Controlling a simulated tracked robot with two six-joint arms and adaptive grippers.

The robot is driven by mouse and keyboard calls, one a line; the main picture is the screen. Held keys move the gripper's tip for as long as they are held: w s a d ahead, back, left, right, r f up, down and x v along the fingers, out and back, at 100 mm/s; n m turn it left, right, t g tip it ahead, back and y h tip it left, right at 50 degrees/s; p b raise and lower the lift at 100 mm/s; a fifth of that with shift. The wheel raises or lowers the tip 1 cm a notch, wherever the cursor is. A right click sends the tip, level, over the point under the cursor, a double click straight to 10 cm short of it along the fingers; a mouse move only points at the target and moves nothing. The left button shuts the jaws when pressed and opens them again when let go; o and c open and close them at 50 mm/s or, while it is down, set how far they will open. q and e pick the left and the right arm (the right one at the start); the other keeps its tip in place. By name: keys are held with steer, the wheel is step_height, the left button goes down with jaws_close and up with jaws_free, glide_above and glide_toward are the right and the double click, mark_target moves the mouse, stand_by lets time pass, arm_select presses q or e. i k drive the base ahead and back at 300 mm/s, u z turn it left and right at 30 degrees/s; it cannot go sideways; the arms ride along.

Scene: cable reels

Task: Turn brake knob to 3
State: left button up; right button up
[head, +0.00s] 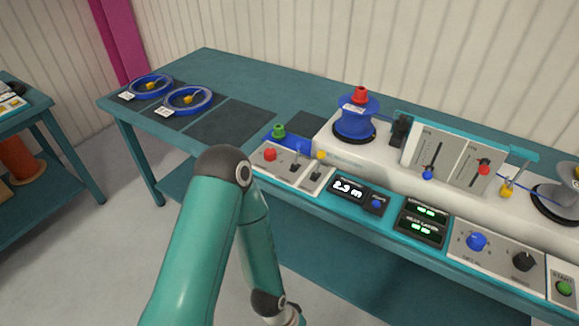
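A panel (500,252) at the front right of the bench carries a blue knob (476,241) and a black knob (524,261). Their labels and scale marks are too small to read, so I cannot tell which is the brake knob or where it points. One of my teal arms rises from the bottom and bends down again left of the front panels. Its gripper is below the picture edge. My other gripper is not in view.
A green button (563,288) sits right of the knobs. Sliders (428,174) stand behind. A blue reel (356,118) and a grey reel (560,201) flank them. Blue coils (188,99) lie on the bench's left.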

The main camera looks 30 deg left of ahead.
mark_target(270, 153)
steer(key=k, duration=0.5)
steer(key=z, duration=0.95)
steer(key=i, duration=0.15)
steer(key=u, duration=3.3)
steer(key=i, duration=0.9)
steer(key=z, duration=1.75)
